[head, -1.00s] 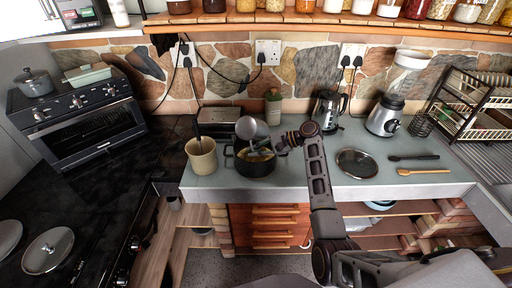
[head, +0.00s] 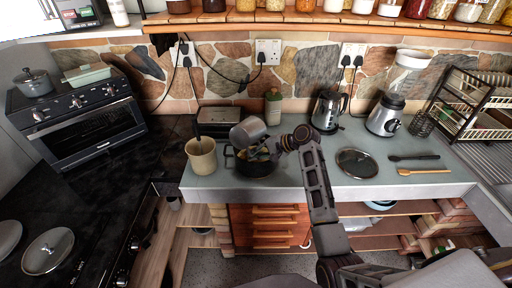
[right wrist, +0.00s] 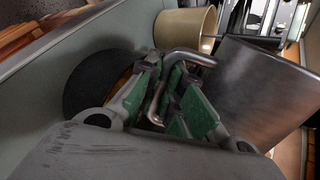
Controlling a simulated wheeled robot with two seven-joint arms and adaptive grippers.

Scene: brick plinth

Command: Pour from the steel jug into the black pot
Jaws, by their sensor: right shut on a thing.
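The steel jug (head: 249,130) is tilted above the black pot (head: 254,169). My right gripper (head: 284,144) comes in from the right and is shut on the jug's handle. In the right wrist view, the green-padded fingers (right wrist: 174,98) close around the bent handle, and the jug's grey body (right wrist: 262,88) fills the right side. The pot (right wrist: 92,86) shows there as a dark round shape, partly hidden by the fingers. Something yellowish shows inside the pot under the jug; I cannot tell what it is. My left gripper is not in view.
A cream crock (head: 201,160) with a utensil stands just left of the pot. A toaster (head: 216,121) and a green-grey jar (head: 273,107) are behind. A glass lid (head: 357,162), kettle (head: 327,111) and blender (head: 385,116) stand to the right. The counter around the lid has free room.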

